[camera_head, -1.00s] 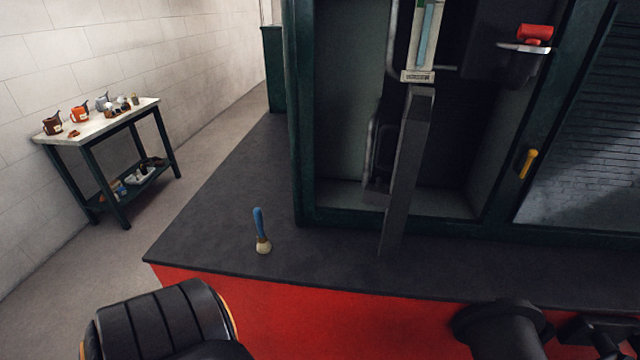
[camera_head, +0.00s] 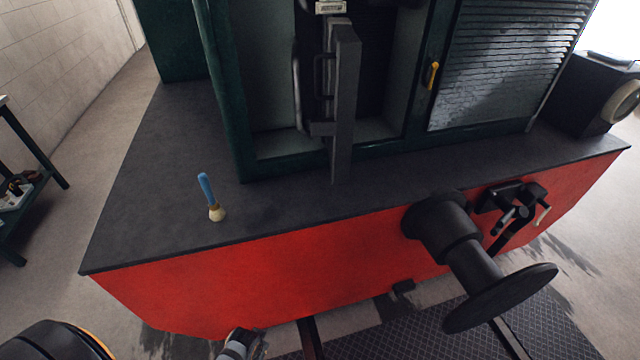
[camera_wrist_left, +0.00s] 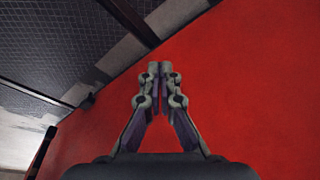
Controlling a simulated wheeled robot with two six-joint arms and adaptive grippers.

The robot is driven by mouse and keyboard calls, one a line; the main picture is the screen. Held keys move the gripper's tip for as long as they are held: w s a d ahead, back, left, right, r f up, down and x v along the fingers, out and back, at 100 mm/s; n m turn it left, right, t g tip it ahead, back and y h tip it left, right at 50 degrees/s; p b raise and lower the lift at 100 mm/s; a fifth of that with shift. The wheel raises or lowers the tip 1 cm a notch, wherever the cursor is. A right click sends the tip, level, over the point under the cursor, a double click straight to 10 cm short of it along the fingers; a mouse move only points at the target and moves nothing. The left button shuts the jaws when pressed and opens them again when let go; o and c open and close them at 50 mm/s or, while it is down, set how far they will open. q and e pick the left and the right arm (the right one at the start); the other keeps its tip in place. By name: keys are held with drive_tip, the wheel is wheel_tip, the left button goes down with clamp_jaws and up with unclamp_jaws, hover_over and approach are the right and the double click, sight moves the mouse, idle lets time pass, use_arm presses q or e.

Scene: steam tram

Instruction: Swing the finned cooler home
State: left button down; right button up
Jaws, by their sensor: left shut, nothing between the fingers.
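A tall dark grey slab (camera_head: 345,105) stands out from the opening of the green cabinet (camera_head: 225,95), seen nearly edge-on. I take it for the finned cooler, but no fins can be made out from here. A dark handle-like bar (camera_head: 320,75) shows at its left side. My left gripper (camera_wrist_left: 159,68) is shut and empty in the left wrist view, with the red front of the tram (camera_wrist_left: 235,75) behind it. It is well apart from the slab. My right gripper is in neither view.
A black buffer (camera_head: 470,255) juts from the red front at the right. A side table (camera_head: 35,160) is at the left.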

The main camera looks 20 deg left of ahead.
use_arm(q)
drive_tip(key=w+d+r+t+b, duration=0.1)
drive_tip(key=w+r, duration=0.2)
drive_tip(key=r, duration=0.4)
drive_tip(key=w+d+r+t+h+b, duration=0.1)
drive_tip(key=w+r, duration=0.1)
drive_tip(key=r, duration=0.5)
drive_tip(key=w+d+r+t+b, duration=0.1)
drive_tip(key=w+d+r, duration=0.15)
drive_tip(key=r, duration=0.45)
drive_tip(key=w+d+r+n+t+h, duration=0.3)
drive_tip(key=w+d+r+t+h, duration=0.15)
drive_tip(key=w+r, duration=0.55)
drive_tip(key=w+a+r+n+t+h, duration=0.1)
drive_tip(key=w+a+r+n+t, duration=0.3)
drive_tip(key=r, duration=0.4)
drive_tip(key=w+a+r+n+t+h, duration=0.2)
drive_tip(key=w+a+r+n+t, duration=0.1)
drive_tip(key=w+a+r+n, duration=0.35)
drive_tip(key=w+d+r+p, duration=0.1)
drive_tip(key=w+d+p, duration=0.2)
drive_tip(key=w+d, duration=0.6)
drive_tip(key=shift+w+d, duration=0.3)
drive_tip(key=shift+w, duration=0.15)
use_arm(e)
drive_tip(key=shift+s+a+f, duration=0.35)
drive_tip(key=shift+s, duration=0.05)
use_arm(q)
drive_tip(key=shift+g, duration=0.25)
